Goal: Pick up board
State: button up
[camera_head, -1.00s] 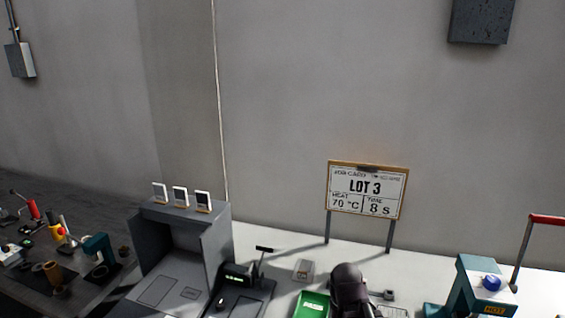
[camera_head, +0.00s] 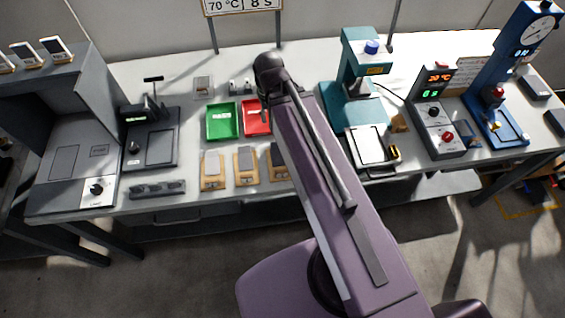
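Three small wooden stands with grey flat pieces, possibly boards, are in a row near the bench's front edge: a left one (camera_head: 212,170), a middle one (camera_head: 245,166) and a right one (camera_head: 277,160) close to my arm. I cannot tell which piece is the board. My arm rises from the bottom of the view and reaches over the bench. Its gripper is not visible, so I cannot tell its state or whether it holds anything.
A green tray (camera_head: 222,121) and a red tray (camera_head: 256,117) lie behind the stands. A grey booth (camera_head: 75,125) and a black device (camera_head: 150,140) stand left. A teal press (camera_head: 352,80), a grey control box (camera_head: 437,115) and a blue gauge stand (camera_head: 500,85) stand right.

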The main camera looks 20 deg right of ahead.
aim_at(278, 171)
jog(key=z, duration=0.95)
jog(key=k, duration=1.05)
jog(key=u, duration=0.6)
